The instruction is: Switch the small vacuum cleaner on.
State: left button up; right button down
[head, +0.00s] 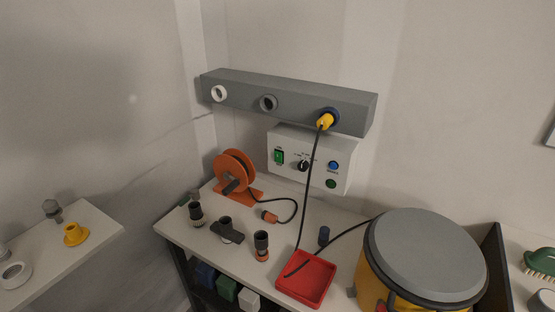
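The small vacuum cleaner, seemingly the yellow drum (372,279) with a round grey lid (425,252), stands at the lower right, cut off by the bottom edge. A dark red and black part (381,304) shows on its front, too small to read. A black cable (345,236) runs from behind it to the red tray. A yellow plug (325,121) sits at the right socket of the grey wall rail, its cable hanging down to the tray. A white control box (318,181) below carries a green rocker switch (279,156), a dark knob (303,166) and two round buttons. Neither gripper is in view.
A side shelf (95,229) with a yellow fitting (75,234) is left. A green brush (541,262) lies far right.

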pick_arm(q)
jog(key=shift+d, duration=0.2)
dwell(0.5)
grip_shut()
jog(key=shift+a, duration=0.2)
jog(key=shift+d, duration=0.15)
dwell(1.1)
